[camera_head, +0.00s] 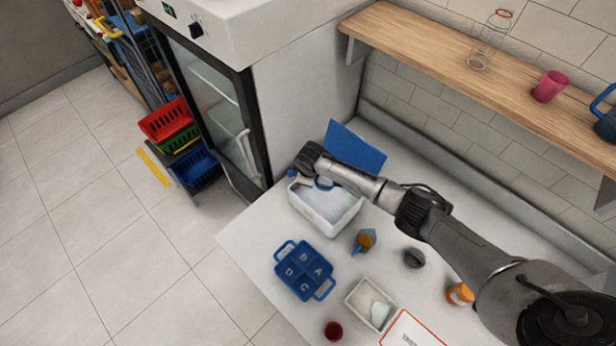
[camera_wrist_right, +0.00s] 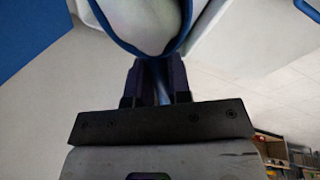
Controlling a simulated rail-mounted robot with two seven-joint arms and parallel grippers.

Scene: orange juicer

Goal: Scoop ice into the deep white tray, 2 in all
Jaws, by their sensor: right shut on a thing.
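My right gripper (camera_head: 306,178) is over the far left end of a white bin (camera_head: 333,228) with pale, ice-like contents. It is shut on the handle of a blue-rimmed scoop (camera_head: 324,184). In the right wrist view, my gripper's fingers (camera_wrist_right: 160,75) pinch the handle, and the scoop (camera_wrist_right: 185,48) holds a pale, whitish mass that looks like ice. A smaller white tray (camera_head: 352,300) stands nearer the front of the counter with a pale, whitish-green piece in it. I cannot tell for certain which container is the deep white tray. My left gripper is not in view.
A blue panel (camera_head: 355,148) stands behind the bin. A blue lettered caddy (camera_head: 304,270), an orange-and-blue item (camera_head: 364,241), a dark round item (camera_head: 414,258), an orange jar (camera_head: 460,294) and a red cup (camera_head: 333,330) stand on the counter. A wooden shelf (camera_head: 450,58) overhangs the back.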

